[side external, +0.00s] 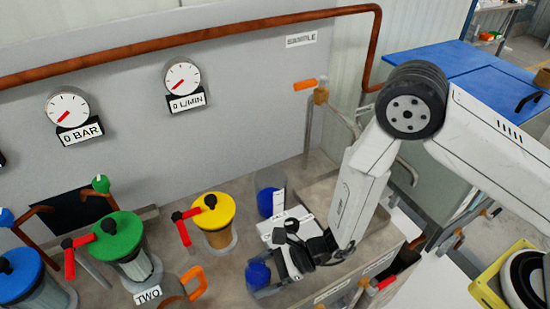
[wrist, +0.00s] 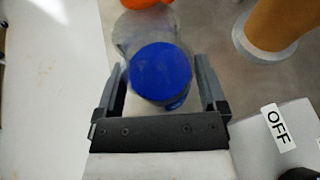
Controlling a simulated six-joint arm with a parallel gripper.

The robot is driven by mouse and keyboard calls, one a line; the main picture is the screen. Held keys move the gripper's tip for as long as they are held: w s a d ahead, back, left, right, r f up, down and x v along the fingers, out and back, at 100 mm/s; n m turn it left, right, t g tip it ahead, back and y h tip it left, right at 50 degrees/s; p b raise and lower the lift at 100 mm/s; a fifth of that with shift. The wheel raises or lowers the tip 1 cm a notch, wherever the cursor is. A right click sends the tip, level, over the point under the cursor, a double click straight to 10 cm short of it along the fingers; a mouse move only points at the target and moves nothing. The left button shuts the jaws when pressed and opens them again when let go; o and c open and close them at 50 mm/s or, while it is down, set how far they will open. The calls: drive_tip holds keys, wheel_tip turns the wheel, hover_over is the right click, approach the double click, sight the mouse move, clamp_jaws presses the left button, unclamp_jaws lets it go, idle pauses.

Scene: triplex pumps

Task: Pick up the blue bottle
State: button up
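The blue bottle has a clear body and a blue cap (side external: 258,275). It stands on the grey bench in front of my gripper (side external: 284,268) in the side view. In the wrist view, the round blue cap (wrist: 160,70) lies between the two fingers of my gripper (wrist: 162,85). The fingers are apart, one on each side of the cap, with narrow gaps seeming to show. Whether either finger touches the bottle is hard to tell.
A yellow-topped pump (side external: 213,212), a green one (side external: 118,238) and a blue one (side external: 18,278) stand to the left.

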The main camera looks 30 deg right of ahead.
sight(260, 263)
drive_tip(key=c, duration=1)
drive_tip(key=shift+r, duration=0.25)
drive_tip(key=shift+r, duration=4.65)
drive_tip(key=shift+r, duration=0.1)
